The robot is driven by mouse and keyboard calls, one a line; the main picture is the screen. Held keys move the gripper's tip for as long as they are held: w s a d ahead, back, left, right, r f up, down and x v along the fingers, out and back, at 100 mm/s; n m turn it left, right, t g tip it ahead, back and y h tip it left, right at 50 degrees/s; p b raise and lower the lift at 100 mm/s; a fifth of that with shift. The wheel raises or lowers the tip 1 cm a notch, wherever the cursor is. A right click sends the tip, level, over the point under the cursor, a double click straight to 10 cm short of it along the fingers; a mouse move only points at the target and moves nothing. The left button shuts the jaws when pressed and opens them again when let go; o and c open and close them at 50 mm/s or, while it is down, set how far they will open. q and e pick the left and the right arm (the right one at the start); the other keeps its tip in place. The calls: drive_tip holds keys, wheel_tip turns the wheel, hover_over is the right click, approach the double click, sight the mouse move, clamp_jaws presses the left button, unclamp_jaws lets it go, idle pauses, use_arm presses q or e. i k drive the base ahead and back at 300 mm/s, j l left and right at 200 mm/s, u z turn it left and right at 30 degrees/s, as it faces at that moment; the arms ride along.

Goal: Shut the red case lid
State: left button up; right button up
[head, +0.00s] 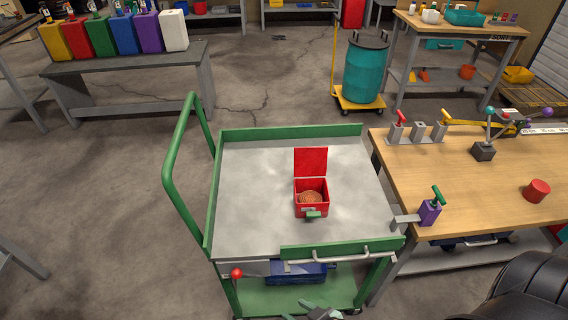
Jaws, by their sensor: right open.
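The red case (298,205) stands on the grey top of the green cart (245,185). Its red lid (310,162) is raised upright at the back. A round brown-orange thing (311,198) lies inside. A small green piece (313,214) is at the case's front. My right gripper (318,311) is at the bottom edge of the view, in front of the cart and partly cut off. It is open, apart from the case. My left gripper is not in view.
The cart has a raised green rim (290,132) and a front handle (330,258). A wooden workbench (480,175) stands close on the right, with a purple clamp-like tool (430,211) at its near edge. The cart top around the case is clear.

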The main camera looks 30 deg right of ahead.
sight(309, 161)
drive_tip(key=i+j+u, duration=0.15)
drive_tip(key=j, duration=0.15)
drive_tip(key=j+u, duration=0.15)
drive_tip(key=j, duration=0.15)
drive_tip(key=i+j+u, duration=0.5)
drive_tip(key=i+j, duration=0.45)
drive_tip(key=i+z, duration=0.45)
drive_tip(key=i+j+z, duration=0.25)
drive_tip(key=i+z, duration=0.95)
drive_tip(key=i+j+z, duration=0.2)
drive_tip(key=z, duration=0.15)
drive_tip(key=i+j+z, duration=0.1)
drive_tip(key=z, duration=0.25)
drive_tip(key=i+j+z, duration=0.2)
drive_tip(key=z, duration=0.2)
drive_tip(key=i+j+z, duration=0.5)
drive_tip(key=z, duration=0.25)
drive_tip(key=i+j+z, duration=0.15)
drive_tip(key=z, duration=0.25)
drive_tip(key=i+j+z, duration=0.1)
drive_tip(key=z, duration=0.35)
drive_tip(key=j+z, duration=0.4)
drive_tip(key=i+j+z, duration=0.1)
drive_tip(key=j+z, duration=0.15)
drive_tip(key=z, duration=0.15)
drive_tip(key=j+z, duration=0.45)
drive_tip(key=i+j, duration=0.05)
drive_tip(key=j, duration=0.05)
